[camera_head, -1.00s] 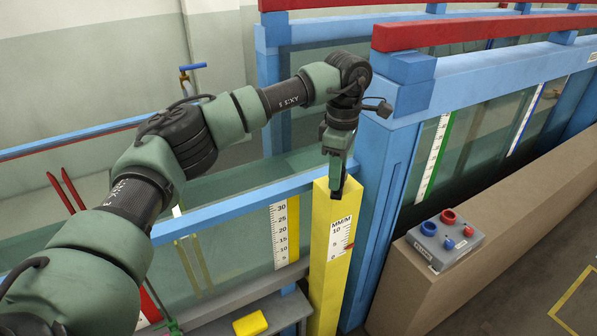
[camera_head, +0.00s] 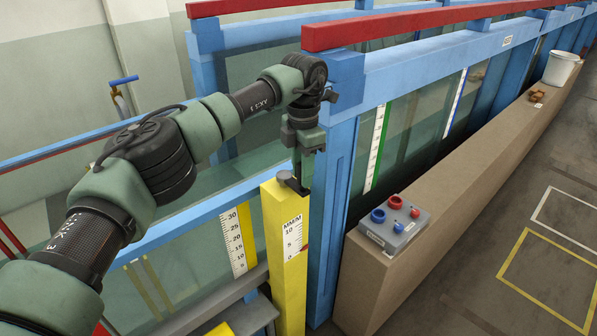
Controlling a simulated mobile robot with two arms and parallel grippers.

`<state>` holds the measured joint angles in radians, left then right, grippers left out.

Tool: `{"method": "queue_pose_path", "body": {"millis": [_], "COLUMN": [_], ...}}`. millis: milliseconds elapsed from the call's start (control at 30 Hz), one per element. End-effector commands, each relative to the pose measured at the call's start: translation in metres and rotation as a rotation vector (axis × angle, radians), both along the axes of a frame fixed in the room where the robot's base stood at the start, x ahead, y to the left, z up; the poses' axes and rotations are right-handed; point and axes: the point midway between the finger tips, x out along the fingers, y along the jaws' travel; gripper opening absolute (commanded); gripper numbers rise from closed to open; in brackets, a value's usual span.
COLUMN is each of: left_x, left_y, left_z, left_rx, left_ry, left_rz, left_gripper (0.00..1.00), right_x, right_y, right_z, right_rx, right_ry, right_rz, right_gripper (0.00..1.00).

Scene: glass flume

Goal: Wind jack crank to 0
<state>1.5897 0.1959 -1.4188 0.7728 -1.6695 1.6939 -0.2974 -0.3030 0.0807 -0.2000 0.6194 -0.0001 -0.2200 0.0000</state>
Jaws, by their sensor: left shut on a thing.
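The yellow jack post (camera_head: 284,265) stands upright beside the blue flume frame. A white MM/M scale (camera_head: 293,237) with marks 10, 5 and 0 is on its face; I cannot read the pointer clearly. The small dark jack crank (camera_head: 292,183) is at the top of the post, partly hidden by my left gripper. My left gripper (camera_head: 303,172) points down at the post's top, right of its middle, and is shut on the crank. My right gripper is not in view.
The blue flume frame post (camera_head: 332,215) with a red rail above stands close to the gripper's right. A grey control box (camera_head: 394,226) with red and blue knobs sits on the brown ledge (camera_head: 450,180). A white bucket (camera_head: 561,68) is farther along. The floor at right is clear.

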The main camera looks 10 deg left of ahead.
Motion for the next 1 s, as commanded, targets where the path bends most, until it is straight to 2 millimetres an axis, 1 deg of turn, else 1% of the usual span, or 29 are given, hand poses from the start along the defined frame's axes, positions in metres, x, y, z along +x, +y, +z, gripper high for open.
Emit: {"method": "queue_pose_path", "body": {"millis": [500, 533, 600, 900, 1000], "left_x": [0.0025, 0.0025, 0.0024, 0.0018, 0.0023], "left_y": [-0.0013, -0.0013, -0.0013, -0.0009, -0.0011], "left_z": [0.0024, 0.0024, 0.0023, 0.0013, 0.0063], "left_rx": [-0.002, -0.003, -0.002, -0.001, -0.001], "left_ry": [-0.006, -0.006, -0.006, -0.003, -0.005], "left_rz": [0.019, 0.019, 0.019, 0.019, 0.019], "left_gripper": [0.00, 0.32, 0.50, 0.50, 0.50], "right_x": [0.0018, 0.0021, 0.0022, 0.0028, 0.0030], "right_y": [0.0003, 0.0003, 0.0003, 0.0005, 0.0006], "right_z": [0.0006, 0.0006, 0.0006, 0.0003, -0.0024], "right_rx": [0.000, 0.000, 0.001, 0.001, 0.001], "right_ry": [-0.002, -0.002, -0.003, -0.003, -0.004], "right_rz": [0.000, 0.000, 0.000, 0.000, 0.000], "right_gripper": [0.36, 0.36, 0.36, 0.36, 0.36]}}
